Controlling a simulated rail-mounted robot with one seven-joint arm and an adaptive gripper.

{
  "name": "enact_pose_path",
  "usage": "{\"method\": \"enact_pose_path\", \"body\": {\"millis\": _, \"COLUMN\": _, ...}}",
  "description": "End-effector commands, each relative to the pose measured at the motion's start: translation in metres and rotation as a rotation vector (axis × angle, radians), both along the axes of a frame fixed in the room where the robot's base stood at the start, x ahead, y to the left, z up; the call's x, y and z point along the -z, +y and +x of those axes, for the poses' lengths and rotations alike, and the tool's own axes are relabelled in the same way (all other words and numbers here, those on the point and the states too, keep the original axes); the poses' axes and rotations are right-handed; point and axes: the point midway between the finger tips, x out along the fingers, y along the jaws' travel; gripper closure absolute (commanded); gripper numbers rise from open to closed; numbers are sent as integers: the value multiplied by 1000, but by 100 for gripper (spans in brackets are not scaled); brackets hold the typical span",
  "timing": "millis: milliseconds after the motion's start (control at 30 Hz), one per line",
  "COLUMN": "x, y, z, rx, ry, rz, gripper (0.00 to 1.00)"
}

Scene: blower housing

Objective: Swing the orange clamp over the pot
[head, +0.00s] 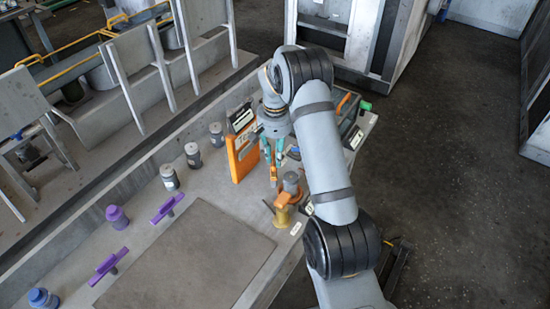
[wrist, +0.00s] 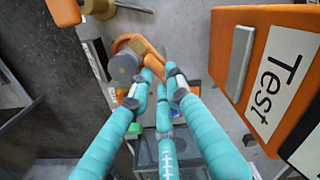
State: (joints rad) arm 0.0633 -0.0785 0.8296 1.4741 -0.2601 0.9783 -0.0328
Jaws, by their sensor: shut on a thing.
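The orange clamp (head: 273,179) stands near the middle of the bench in the head view; in the wrist view its orange arm (wrist: 140,44) curves beside a grey round-topped part. My gripper (head: 272,155) has teal fingers, and in the wrist view its fingertips (wrist: 159,76) are closed on the clamp's near end. The grey part (head: 291,180), which looks like the pot, is right beside the clamp; it also shows in the wrist view (wrist: 123,68). I cannot tell whether the clamp lies over it or only alongside. The fingers hide the clamp's gripped end.
An orange panel (head: 241,153) marked "Test" in the wrist view (wrist: 258,75) stands close to the fingers. A yellow-orange fixture (head: 281,214) is in front. Purple handles (head: 167,209) and several small jars (head: 170,177) lie left. A flat grey plate (head: 190,260) is clear.

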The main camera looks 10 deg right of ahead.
Motion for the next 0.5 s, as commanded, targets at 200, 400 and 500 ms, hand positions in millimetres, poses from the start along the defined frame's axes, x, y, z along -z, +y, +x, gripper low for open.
{"method": "enact_pose_path", "body": {"millis": 200, "x": 0, "y": 0, "z": 1, "rx": -204, "ry": -1, "rz": 0, "gripper": 100}}
{"method": "enact_pose_path", "body": {"millis": 400, "x": 0, "y": 0, "z": 3, "rx": -394, "ry": -2, "rz": 0, "gripper": 100}}
{"method": "enact_pose_path", "body": {"millis": 500, "x": -1, "y": 0, "z": 3, "rx": -488, "ry": -2, "rz": 0, "gripper": 100}}
